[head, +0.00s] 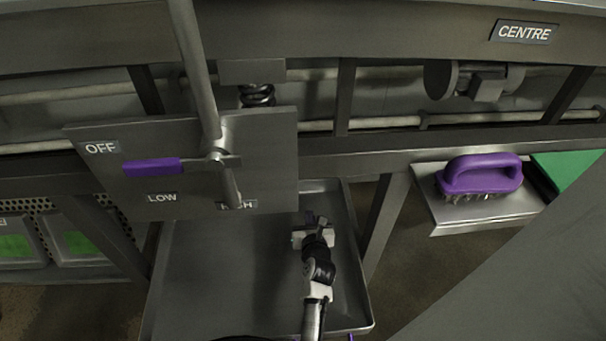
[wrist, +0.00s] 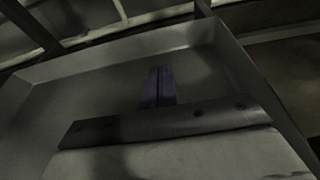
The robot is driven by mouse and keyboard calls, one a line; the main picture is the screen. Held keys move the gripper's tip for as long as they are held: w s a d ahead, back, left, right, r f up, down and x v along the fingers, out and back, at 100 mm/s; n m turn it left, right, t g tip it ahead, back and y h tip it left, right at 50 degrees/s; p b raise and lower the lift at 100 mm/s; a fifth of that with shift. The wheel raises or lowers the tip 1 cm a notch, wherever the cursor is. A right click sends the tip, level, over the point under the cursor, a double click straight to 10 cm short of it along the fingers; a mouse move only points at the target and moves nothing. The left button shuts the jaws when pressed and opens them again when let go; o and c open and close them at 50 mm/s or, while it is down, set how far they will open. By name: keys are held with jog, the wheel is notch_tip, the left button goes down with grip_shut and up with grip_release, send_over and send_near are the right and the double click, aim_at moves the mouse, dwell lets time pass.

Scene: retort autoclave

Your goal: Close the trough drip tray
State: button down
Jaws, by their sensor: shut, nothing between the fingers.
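The trough drip tray (head: 215,274) is a shallow grey metal tray with low raised walls. In the head view it sticks out toward me at the bottom centre, below the trough, and its far end lies behind the control plate. My gripper (head: 315,218) is over the right part of the tray, inside its right wall. In the wrist view my shut, empty purple fingers (wrist: 158,86) point toward the tray's far wall, with the tray's walls (wrist: 120,62) around them. I cannot tell whether the fingertips touch the tray.
A control plate (head: 262,150) with OFF and LOW labels and a purple lever handle (head: 152,167) hangs above the tray. A purple brush (head: 482,174) rests on a small shelf (head: 440,212) at right. A frame leg (head: 386,222) stands just right of the tray.

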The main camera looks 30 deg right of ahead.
aim_at(304, 181)
jog(key=shift+w+d, duration=0.25)
jog(key=shift+w, duration=0.25)
jog(key=x, duration=0.4)
jog(key=b+x, duration=0.1)
jog(key=x, duration=0.3)
jog(key=r+b+x, duration=0.1)
jog(key=x, duration=0.3)
jog(key=shift+w+d+f, duration=0.1)
jog(key=shift+w+f, duration=0.05)
jog(key=shift+w, duration=0.2)
jog(key=shift+w+d, duration=0.2)
jog(key=shift+w, duration=0.25)
